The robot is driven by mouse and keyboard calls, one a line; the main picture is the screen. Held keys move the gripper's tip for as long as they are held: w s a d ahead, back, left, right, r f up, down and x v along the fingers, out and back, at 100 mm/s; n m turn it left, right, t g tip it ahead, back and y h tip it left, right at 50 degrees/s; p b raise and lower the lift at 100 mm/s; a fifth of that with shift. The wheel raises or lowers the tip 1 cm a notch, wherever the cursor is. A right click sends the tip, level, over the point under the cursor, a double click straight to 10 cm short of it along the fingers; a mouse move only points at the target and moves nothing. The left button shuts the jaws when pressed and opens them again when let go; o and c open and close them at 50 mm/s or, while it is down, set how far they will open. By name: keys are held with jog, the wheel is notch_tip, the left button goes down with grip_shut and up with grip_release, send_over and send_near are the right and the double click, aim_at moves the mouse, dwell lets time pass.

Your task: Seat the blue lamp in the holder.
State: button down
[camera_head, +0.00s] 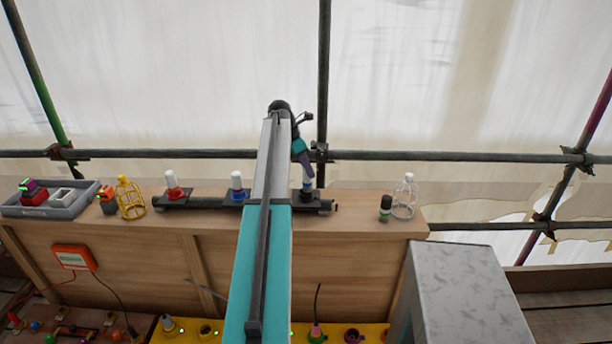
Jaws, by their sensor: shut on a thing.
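My gripper (309,172) points down over the right end of a dark rail (205,203) on the wooden bench. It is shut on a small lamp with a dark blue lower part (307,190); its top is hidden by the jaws. The lamp is at the rail's right end; from this view I cannot tell whether it is fully down in a holder. A white-topped lamp with a blue base (237,186) stands upright on the rail further left. A white-topped lamp with a red base (172,186) stands near the rail's left end.
Left of the rail are a yellow wire cage (130,198), an orange-and-grey item (107,200) and a grey tray (83,202). Scaffold poles (430,157) run behind the bench.

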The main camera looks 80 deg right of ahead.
aim_at(306, 176)
jog(key=shift+w+f+p, duration=0.15)
jog(key=shift+f+p, duration=0.2)
jog(key=shift+f, duration=0.55)
jog(key=shift+w+f+p, duration=0.15)
jog(key=shift+f+p, duration=0.2)
jog(key=shift+f, duration=0.5)
jog(key=c, duration=1.4)
grip_release()
jog(key=shift+o, duration=0.2)
jog(key=b+v, duration=0.2)
jog(key=v, duration=1)
jog(key=shift+b, duration=0.3)
